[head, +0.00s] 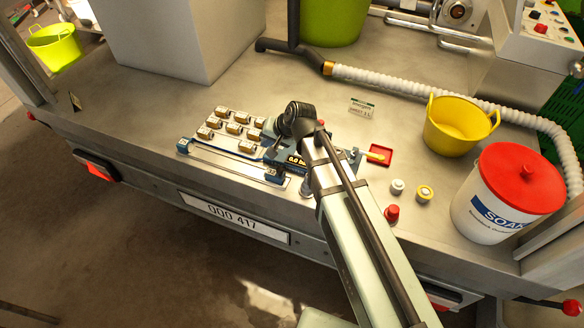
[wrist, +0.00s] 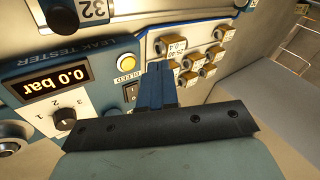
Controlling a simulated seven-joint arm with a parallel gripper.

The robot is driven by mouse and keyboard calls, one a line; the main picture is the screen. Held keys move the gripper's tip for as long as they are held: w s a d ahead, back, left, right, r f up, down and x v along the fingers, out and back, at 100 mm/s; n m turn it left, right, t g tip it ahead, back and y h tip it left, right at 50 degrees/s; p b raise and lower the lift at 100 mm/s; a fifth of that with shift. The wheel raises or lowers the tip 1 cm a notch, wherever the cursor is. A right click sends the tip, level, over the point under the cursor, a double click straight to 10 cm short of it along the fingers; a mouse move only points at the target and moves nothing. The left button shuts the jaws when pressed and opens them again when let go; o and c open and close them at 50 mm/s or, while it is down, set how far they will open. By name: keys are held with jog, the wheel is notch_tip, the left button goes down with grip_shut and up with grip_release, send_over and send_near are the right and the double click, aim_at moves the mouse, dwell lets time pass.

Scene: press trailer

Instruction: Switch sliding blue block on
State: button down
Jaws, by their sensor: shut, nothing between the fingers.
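The leak tester panel (wrist: 92,50), blue-edged with a 0.0 bar display (wrist: 48,84), fills the left of the wrist view. In the head view a pale rail (head: 225,164) runs along the front edge of the panel. Small blue pieces show at its left end (head: 184,146) and right end (head: 274,175); I cannot tell which is the sliding block. My gripper (wrist: 158,84) is shut and empty, its dark blue fingers together over the panel beside the yellow bleed button (wrist: 127,62). In the head view my wrist hides part of the panel.
Several brass valve blocks (head: 231,127) sit behind the rail. A red tray (head: 379,155), a red button (head: 392,213), a yellow tub (head: 456,128) and a white bucket (head: 490,205) stand to the right. Bare metal deck (head: 160,105) lies behind left.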

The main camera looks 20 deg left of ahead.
jog(key=s+d+r+g, duration=0.1)
jog(key=d+r, duration=0.1)
jog(key=d, duration=0.6)
jog(key=s+d+r+m+g+y, duration=0.1)
jog(key=s+d, duration=0.1)
jog(key=d, duration=0.6)
jog(key=shift+s+d+r+g, duration=0.2)
jog(key=shift+r+g, duration=0.1)
jog(key=shift+r, duration=0.1)
send_near(282, 174)
jog(key=shift+s+x, duration=0.2)
jog(key=shift+x, duration=2)
jog(key=shift+r, duration=0.1)
jog(key=shift+a, duration=0.1)
jog(key=a, duration=2.3)
jog(key=shift+a, duration=0.2)
